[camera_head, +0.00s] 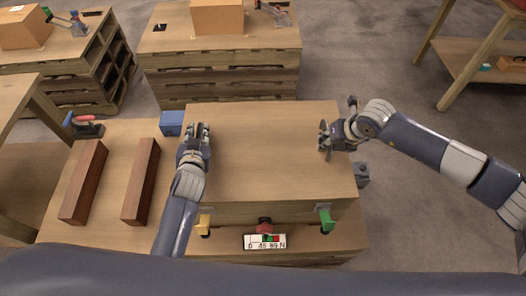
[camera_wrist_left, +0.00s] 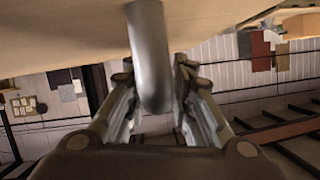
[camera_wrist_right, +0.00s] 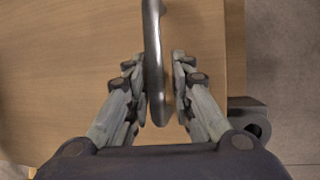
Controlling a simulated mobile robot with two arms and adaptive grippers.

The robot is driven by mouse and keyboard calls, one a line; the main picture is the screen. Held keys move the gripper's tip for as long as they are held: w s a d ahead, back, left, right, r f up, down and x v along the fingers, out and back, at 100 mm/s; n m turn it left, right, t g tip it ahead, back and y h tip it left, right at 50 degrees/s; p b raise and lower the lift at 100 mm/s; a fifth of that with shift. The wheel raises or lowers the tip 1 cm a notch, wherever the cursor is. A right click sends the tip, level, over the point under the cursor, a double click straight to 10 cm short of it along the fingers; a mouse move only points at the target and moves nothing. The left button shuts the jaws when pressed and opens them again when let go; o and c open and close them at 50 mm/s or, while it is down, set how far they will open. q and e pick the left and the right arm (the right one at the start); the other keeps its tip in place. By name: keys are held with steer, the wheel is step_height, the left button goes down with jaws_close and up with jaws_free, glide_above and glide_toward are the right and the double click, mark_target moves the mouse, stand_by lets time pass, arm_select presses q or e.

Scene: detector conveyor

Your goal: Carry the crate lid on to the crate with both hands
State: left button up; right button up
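The crate lid (camera_head: 265,150) is a flat wooden panel lying over the crate (camera_head: 285,213) in the head view; I cannot tell whether it sits fully flush. My left gripper (camera_head: 198,130) is at the lid's left edge. In the left wrist view a curved metal handle (camera_wrist_left: 150,55) stands between its fingers, with small gaps showing. My right gripper (camera_head: 328,138) is at the lid's right edge. In the right wrist view another metal handle (camera_wrist_right: 154,60) stands between its spread fingers, with a gap on the right side. Both grippers look open around the handles.
Two brown wooden bars (camera_head: 85,182) lie on the bench (camera_head: 110,225) left of the crate. A blue box (camera_head: 172,123) stands behind them. A yellow latch (camera_head: 204,223) and a green latch (camera_head: 326,218) are on the crate's front, with a label display (camera_head: 265,241) between.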

arm_select(q)
steer(key=shift+s+d+r, duration=0.1)
arm_select(e)
steer(key=shift+s+a+r, duration=0.1)
steer(key=shift+r, duration=0.05)
arm_select(q)
steer(key=shift+s+d, duration=0.1)
steer(key=shift+s, duration=0.05)
steer(key=v, duration=1.1)
steer(key=shift+s+r, duration=0.15)
steer(key=shift+s, duration=0.15)
arm_select(e)
steer(key=shift+s+r, duration=0.15)
steer(key=shift+r, duration=0.35)
steer(key=v, duration=1.1)
steer(key=shift+f, duration=0.1)
